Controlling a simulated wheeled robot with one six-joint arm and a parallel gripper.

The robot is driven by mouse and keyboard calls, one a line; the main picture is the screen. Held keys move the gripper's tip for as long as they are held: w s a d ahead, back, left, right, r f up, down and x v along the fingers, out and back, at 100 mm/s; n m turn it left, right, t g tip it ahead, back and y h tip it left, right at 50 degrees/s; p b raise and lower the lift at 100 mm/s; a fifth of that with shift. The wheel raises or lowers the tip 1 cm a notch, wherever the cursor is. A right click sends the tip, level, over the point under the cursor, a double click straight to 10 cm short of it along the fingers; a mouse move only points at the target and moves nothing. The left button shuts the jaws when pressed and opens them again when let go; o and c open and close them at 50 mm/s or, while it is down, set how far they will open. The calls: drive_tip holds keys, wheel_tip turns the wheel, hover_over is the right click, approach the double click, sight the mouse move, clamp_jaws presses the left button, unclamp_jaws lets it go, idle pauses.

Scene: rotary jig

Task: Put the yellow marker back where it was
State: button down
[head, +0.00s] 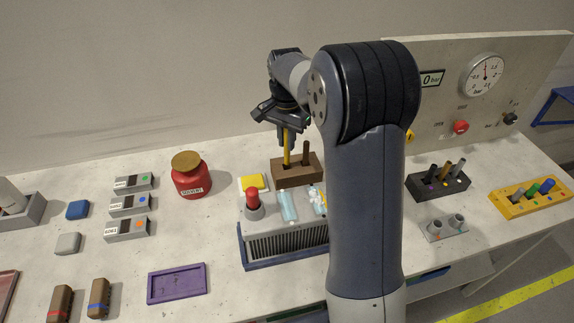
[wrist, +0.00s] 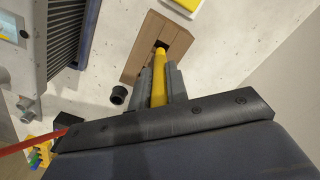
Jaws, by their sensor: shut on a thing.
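My gripper (head: 287,132) is shut on the yellow marker (head: 286,152), holding it upright. A brown wooden block (head: 300,173) is directly below, with a brown peg (head: 305,154) standing in its right part. In the wrist view the marker (wrist: 159,88) lies between the two fingers (wrist: 160,82). Its far end meets a dark opening in the wooden block (wrist: 139,62). I cannot tell how deep the end is in the opening.
A finned unit (head: 285,245) with a red knob stands in front of the block. A yellow pad (head: 254,182) and red solvent jar (head: 190,176) are to the left. A dark rack (head: 440,187) and yellow rack (head: 530,199) hold pegs at right.

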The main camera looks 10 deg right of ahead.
sight(287, 157)
wheel_tip(287, 157, down, 6)
drive_tip(key=shift+f, duration=0.25)
drive_tip(key=shift+f, duration=0.1)
drive_tip(key=c, duration=1.4)
unclamp_jaws()
wheel_tip(287, 157, up, 12)
drive_tip(key=shift+r, duration=0.15)
